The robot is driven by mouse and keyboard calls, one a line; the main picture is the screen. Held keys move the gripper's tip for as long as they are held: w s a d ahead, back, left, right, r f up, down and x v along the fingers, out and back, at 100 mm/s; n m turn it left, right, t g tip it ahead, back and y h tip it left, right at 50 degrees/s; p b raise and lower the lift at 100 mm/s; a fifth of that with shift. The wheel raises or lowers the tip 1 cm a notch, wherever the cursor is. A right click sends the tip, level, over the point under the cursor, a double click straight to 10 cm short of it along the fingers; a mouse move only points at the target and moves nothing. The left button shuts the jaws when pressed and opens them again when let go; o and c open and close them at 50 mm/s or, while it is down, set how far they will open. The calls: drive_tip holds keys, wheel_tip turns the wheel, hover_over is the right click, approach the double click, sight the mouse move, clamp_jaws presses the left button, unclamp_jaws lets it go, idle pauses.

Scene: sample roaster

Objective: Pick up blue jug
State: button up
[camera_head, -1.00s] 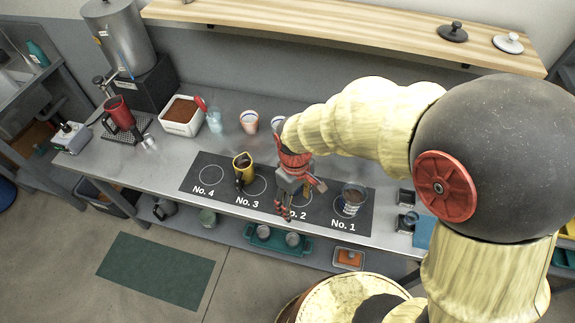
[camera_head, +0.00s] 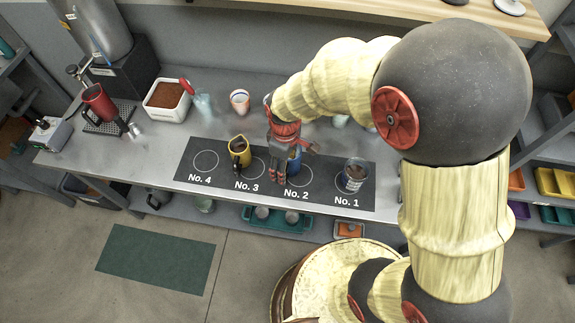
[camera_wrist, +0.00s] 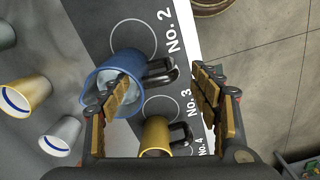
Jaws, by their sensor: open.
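The blue jug (camera_wrist: 113,78) shows in the wrist view with a blue rim, a pale inside and a dark handle (camera_wrist: 163,72). It stands beside the circle marked No. 2. In the head view, the jug (camera_head: 294,163) is mostly hidden behind my gripper (camera_head: 281,168). In the wrist view, my gripper (camera_wrist: 162,84) is open, with its fingers apart and the handle in the gap between them. The left finger overlaps the jug's rim in the picture; I cannot tell whether it is inside or above.
A yellow jug (camera_head: 239,152) stands near No. 3 on the dark mat (camera_head: 325,190), close to the blue jug's left. A clear jug (camera_head: 354,175) stands at No. 1. Cups (camera_head: 239,102) and a white bin (camera_head: 165,116) are behind. A wooden shelf (camera_head: 430,8) hangs above.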

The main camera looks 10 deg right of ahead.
wheel_tip(320, 180, down, 5)
drive_tip(key=shift+r+b, duration=0.15)
drive_tip(key=shift+b, duration=0.55)
drive_tip(key=shift+c, duration=0.8)
drive_tip(key=shift+s, duration=0.15)
clamp_jaws()
